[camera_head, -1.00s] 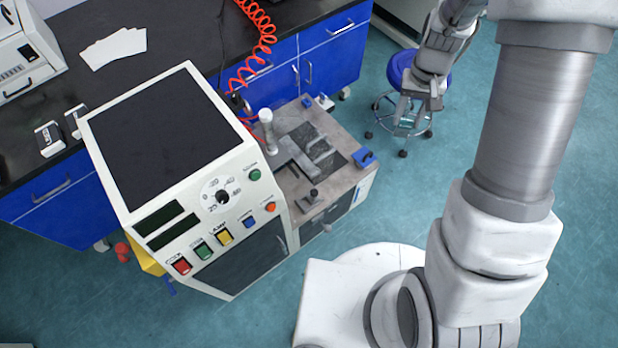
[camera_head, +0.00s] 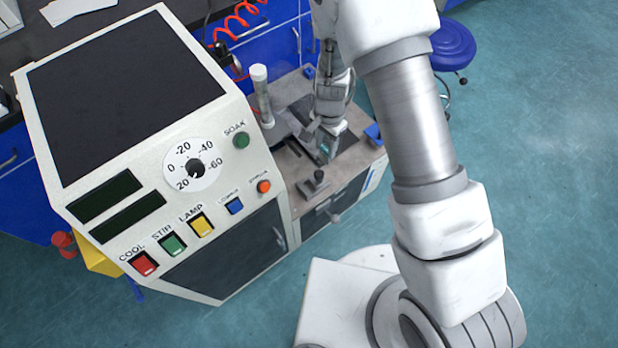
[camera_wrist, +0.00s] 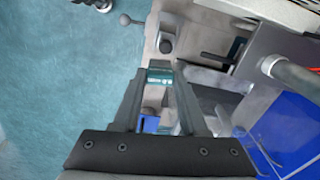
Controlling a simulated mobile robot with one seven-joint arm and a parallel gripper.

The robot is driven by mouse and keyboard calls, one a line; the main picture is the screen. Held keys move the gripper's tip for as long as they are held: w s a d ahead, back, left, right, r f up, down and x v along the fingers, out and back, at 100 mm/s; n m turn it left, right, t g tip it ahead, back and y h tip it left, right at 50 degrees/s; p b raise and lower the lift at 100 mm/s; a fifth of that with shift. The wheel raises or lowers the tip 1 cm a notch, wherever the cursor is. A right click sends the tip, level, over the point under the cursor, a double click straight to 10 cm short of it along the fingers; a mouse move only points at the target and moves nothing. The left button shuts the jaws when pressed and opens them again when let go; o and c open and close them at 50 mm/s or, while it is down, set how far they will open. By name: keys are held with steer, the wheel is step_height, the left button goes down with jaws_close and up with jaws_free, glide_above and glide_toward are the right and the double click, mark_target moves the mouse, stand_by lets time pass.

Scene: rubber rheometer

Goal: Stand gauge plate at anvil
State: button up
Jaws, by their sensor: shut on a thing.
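My gripper (camera_head: 326,143) is over the small grey bench top beside the white machine. In the wrist view my gripper (camera_wrist: 160,76) points at that bench, with its fingers shut on a small teal-tinted plate, which I take for the gauge plate (camera_wrist: 160,75). The plate also shows as a small teal patch at the fingertips in the head view (camera_head: 325,148). A grey metal fixture (camera_head: 281,127) lies left of the gripper on the bench; I cannot tell for sure which part is the anvil. The gripper hides part of it. Contact between plate and bench cannot be told.
A white-topped post (camera_head: 260,92) stands left of my gripper. A dark knobbed part (camera_head: 317,182) sits near the bench's front edge. A blue block (camera_head: 373,134) is at the right edge. The white control machine (camera_head: 130,110) borders the bench. Floor to the right is open.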

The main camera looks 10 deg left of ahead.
steer(key=s+a+f+m+b, duration=0.1)
steer(key=s+a+f+b, duration=0.1)
steer(key=f, duration=0.6)
steer(key=shift+s+a+f+m+b, duration=0.2)
steer(key=shift+a+f+m+b, duration=0.2)
steer(key=shift+a+b, duration=0.5)
steer(key=shift+r, duration=0.1)
steer(key=shift+f+b, duration=1.7)
steer(key=shift+f, duration=0.9)
steer(key=shift+f+b, duration=0.65)
steer(key=shift+f, duration=0.3)
steer(key=o, duration=1.2)
step_height(320, 180, up, 17)
steer(key=p, duration=0.5)
steer(key=shift+r+p, duration=0.2)
steer(key=shift+p, duration=0.2)
steer(key=shift+r, duration=0.1)
